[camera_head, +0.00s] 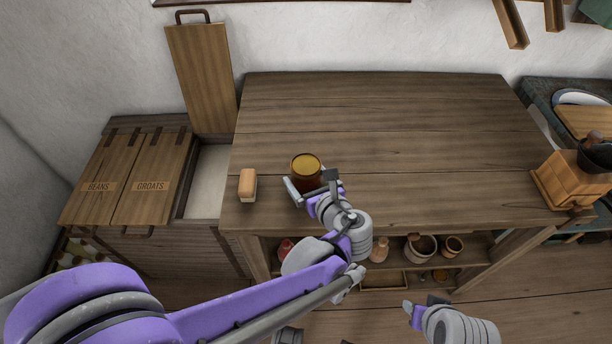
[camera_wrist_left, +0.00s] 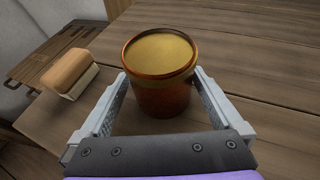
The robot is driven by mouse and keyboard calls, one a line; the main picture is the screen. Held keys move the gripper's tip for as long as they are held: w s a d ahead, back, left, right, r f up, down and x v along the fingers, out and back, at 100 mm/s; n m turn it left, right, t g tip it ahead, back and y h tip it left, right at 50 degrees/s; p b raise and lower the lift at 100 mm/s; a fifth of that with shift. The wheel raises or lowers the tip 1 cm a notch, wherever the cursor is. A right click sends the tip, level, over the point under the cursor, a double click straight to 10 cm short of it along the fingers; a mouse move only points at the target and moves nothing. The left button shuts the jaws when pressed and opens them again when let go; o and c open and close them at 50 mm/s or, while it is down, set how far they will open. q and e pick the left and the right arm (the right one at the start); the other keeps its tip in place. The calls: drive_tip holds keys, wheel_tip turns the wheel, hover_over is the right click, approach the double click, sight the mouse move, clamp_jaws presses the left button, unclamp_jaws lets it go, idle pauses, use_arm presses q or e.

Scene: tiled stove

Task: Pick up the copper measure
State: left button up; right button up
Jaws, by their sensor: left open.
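The copper measure (camera_head: 306,170) is a round reddish-brown cup with a golden top. It stands upright on the wooden table near its front left. In the left wrist view the copper measure (camera_wrist_left: 160,80) sits between the two fingers of my left gripper (camera_wrist_left: 165,108). My left gripper (camera_head: 312,190) is open around its near side, and slight gaps seem to show beside it. Whether a finger touches it I cannot tell. My right gripper (camera_head: 422,307) is at the lower right, well away from the table top; its jaws are not clear.
A small wood-and-cream block (camera_head: 248,185) stands left of the measure; it also shows in the left wrist view (camera_wrist_left: 70,73). A wooden grinder box (camera_head: 575,180) is at the table's right end. Pots (camera_head: 420,247) stand on the shelf below. The table's middle and back are clear.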

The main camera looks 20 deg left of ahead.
sight(301, 169)
use_arm(q)
drive_tip(key=x, duration=0.4)
drive_tip(key=shift+w, duration=0.15)
drive_tip(key=c, duration=1.4)
